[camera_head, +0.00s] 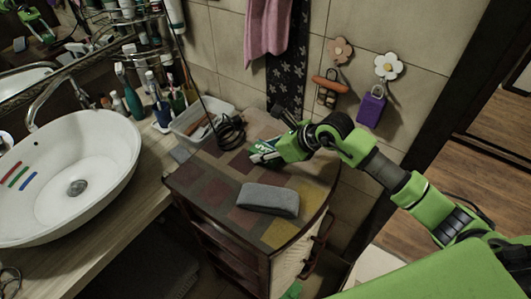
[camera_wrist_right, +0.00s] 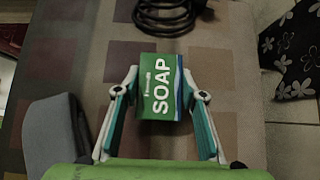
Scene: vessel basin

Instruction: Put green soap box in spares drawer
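The green soap box (camera_head: 264,150) is on the patchwork-tiled top of the small cabinet (camera_head: 222,184), near its back edge. In the right wrist view the box (camera_wrist_right: 158,88) shows its white SOAP lettering. My right gripper (camera_head: 277,150) reaches it from the right. Its two fingers (camera_wrist_right: 160,80) stand on either side of the box, with the tips at or very near its sides. Whether they grip it is not clear. Dark red handles (camera_head: 318,240) show on the cabinet's right face. No drawer label is readable. My left gripper is not in view.
A grey case (camera_head: 268,199) lies on the cabinet top near the front. The washbasin (camera_head: 70,165) and bottles (camera_head: 160,100) are at left. A tiled wall stands close behind.

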